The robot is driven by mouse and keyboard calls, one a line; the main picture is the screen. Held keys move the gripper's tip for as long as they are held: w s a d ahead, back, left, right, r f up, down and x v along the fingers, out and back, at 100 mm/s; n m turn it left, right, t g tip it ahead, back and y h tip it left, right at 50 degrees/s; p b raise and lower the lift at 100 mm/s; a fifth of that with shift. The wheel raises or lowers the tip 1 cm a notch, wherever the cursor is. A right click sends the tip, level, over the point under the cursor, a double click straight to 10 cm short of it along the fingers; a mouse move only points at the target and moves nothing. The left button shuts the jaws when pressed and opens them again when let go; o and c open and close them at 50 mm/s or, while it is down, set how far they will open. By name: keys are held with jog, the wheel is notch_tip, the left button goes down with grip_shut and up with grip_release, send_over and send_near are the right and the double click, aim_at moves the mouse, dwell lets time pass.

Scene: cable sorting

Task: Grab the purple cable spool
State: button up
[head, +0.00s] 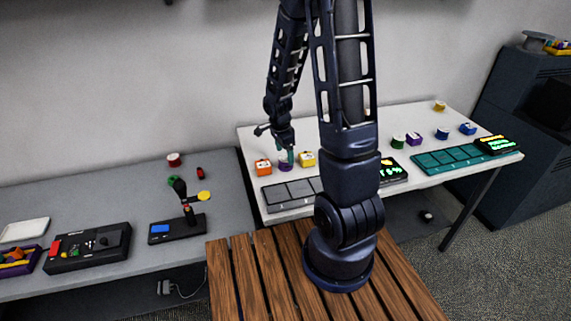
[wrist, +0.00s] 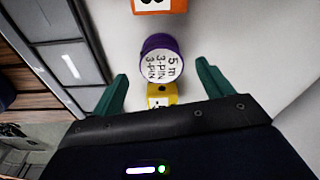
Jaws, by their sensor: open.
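The purple cable spool (wrist: 161,64) stands upright on the white table, its white top label reading "5 m 3-PIN" facing the wrist camera. In the head view the spool (head: 285,168) is partly hidden under my gripper (head: 286,156). In the wrist view the green fingers of my gripper (wrist: 162,72) are spread wide, with the spool ahead, in line with the gap between them. The gripper is open and empty; I cannot tell whether its tips are down to the spool's height.
An orange block (head: 263,167) and a yellow block (head: 306,159) flank the spool closely. A grey sectioned tray (head: 290,191) lies in front of it. Another purple spool (head: 414,139), a green spool (head: 398,142) and blue items stand farther right on the table.

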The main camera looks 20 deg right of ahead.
aim_at(285, 158)
jog(key=shift+w+d+f, duration=0.1)
jog(key=shift+d+f, duration=0.05)
jog(key=shift+f, duration=0.95)
jog(key=shift+w+d+f, duration=0.1)
jog(key=shift+f, duration=0.95)
jog(key=c, duration=1.1)
